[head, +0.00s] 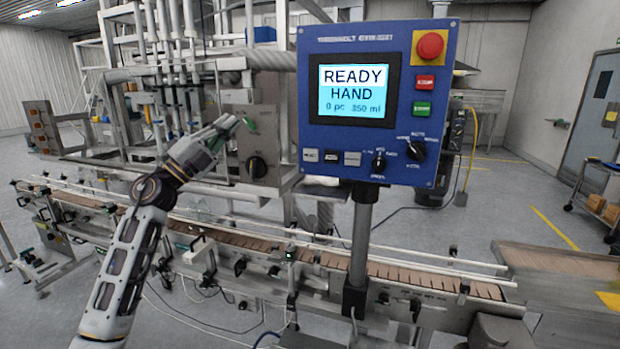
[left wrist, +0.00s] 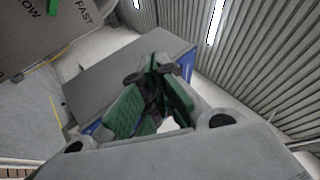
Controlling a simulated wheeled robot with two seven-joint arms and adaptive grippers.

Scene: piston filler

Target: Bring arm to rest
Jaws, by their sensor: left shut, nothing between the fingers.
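My left arm comes in from the lower left in the head view. Its gripper (head: 232,122) is raised in front of the grey machine box (head: 262,168), close to the green lever (head: 250,125) on it. I cannot tell from this view how much gap there is. In the left wrist view the green-padded fingers (left wrist: 152,98) are shut with nothing held. A plate marked FAST (left wrist: 75,28) with a green part (left wrist: 52,7) shows at the upper left there, apart from the fingers. My right gripper is in neither view.
The blue control panel (head: 308,130) stands on a post (head: 360,240) right of the gripper; its screen (head: 352,92) reads READY HAND, 0 pc, 350 ml. The conveyor (head: 330,262) runs across below. Filler tubes and frames (head: 170,60) stand behind the arm. Open floor (head: 515,205) lies right.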

